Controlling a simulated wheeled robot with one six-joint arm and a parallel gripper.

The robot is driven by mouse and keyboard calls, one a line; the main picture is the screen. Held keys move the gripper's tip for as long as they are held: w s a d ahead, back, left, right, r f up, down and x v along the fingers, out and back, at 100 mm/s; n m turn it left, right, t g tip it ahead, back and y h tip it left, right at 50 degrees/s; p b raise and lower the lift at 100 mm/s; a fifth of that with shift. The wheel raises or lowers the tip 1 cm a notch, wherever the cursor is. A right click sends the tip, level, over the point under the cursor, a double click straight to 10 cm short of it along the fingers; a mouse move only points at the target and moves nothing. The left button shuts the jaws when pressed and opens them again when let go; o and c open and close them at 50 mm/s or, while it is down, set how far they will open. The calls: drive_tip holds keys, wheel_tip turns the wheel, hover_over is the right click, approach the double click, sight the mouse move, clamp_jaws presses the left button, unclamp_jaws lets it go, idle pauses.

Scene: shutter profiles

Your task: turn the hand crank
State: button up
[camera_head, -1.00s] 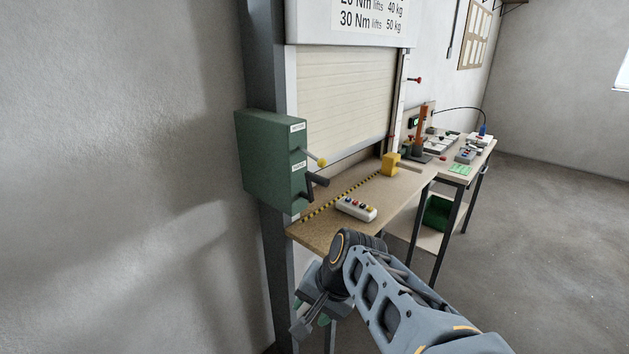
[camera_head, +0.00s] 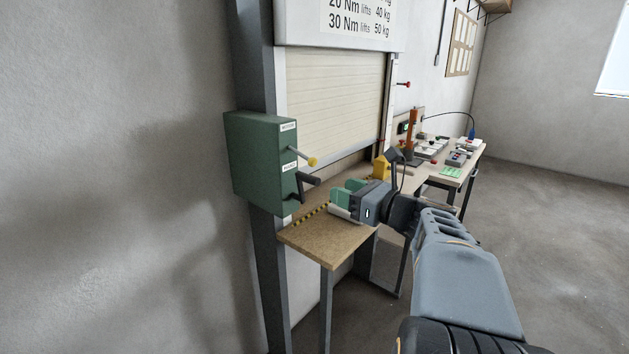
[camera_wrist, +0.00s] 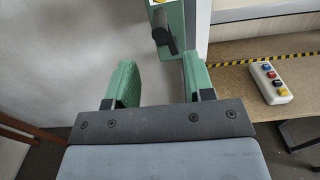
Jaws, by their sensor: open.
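The hand crank (camera_head: 305,184) is a dark arm with a black grip on the side of a green box (camera_head: 255,165). The box is fixed to the grey post at the left of the shutter. A lever with a yellow knob (camera_head: 312,162) sticks out above the crank. My gripper (camera_head: 342,202) is to the right of the crank, apart from it, with its green fingers toward the box. In the wrist view my gripper (camera_wrist: 161,82) is open and empty, and the black crank grip (camera_wrist: 164,34) shows beyond the gap between the fingers.
A wooden table (camera_head: 312,248) with a yellow-black striped edge stands below the box. A white button box (camera_wrist: 270,83) lies on it, mostly hidden behind my gripper in the head view. A yellow block (camera_head: 380,167) stands farther back. Open floor lies to the right.

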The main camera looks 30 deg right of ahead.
sight(314, 180)
drive_tip(key=x, duration=0.9)
drive_tip(key=shift+w+a+p, duration=0.1)
drive_tip(key=shift+p, duration=0.2)
clamp_jaws()
